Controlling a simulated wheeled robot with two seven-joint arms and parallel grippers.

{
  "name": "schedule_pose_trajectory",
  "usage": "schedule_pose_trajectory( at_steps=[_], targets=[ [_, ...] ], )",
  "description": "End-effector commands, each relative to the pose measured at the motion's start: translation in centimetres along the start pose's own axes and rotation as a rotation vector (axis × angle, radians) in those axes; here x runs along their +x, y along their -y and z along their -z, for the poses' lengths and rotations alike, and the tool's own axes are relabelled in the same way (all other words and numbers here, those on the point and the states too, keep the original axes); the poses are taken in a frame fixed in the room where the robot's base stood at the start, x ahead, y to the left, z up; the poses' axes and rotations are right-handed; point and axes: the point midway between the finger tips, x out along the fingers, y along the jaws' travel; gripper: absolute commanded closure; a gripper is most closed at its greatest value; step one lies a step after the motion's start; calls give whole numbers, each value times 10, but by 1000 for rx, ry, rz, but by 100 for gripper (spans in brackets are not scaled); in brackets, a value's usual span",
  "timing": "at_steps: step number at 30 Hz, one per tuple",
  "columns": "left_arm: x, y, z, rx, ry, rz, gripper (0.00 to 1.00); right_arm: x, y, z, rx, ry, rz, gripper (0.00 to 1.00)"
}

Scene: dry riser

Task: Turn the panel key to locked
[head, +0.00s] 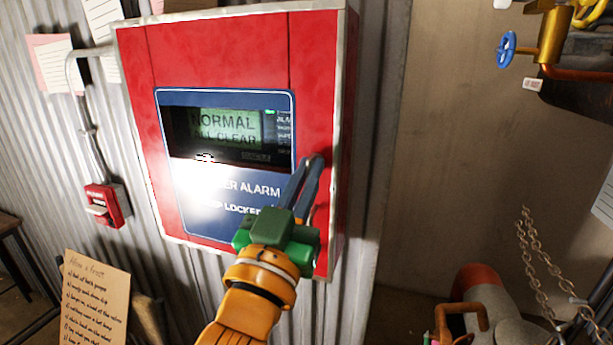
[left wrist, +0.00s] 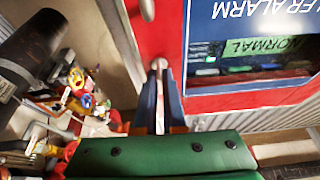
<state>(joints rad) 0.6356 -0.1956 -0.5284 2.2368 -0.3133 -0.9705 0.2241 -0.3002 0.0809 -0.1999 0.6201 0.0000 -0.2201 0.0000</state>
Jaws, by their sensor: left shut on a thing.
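The red alarm panel (head: 320,100) hangs on the corrugated wall in the head view. Its screen (head: 226,129) reads "NORMAL ALL CLEAR". My left gripper (head: 313,163) comes up from below, with its fingertips at the panel's right side, beside the blue faceplate (head: 225,219). The left wrist view shows the same fingers (left wrist: 159,72) closed together on a small pale metal piece, the panel key (left wrist: 159,63), against the red face. The fingers mostly hide the key in the head view, and its turn position cannot be told. My right gripper is not in view.
A red call point (head: 106,205) is on the wall at left, above a handwritten board (head: 96,300). At right are a blue valve wheel (head: 506,49), a hanging chain (head: 531,240) and a grey pipe with a red end (head: 480,280). Bare wall lies right of the panel.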

Motion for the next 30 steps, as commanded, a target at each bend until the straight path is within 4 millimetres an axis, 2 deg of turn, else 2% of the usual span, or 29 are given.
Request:
schedule_pose_trajectory(
  at_steps=[19,21,23,30],
  targets=[
    [0,0,4,-43,-11,18,100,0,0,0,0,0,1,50],
    [0,0,4,-43,-11,18,79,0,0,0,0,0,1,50],
    [0,0,3,-43,-9,18,63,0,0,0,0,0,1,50],
    [0,0,2,-42,-5,17,62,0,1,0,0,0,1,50]
  ],
)
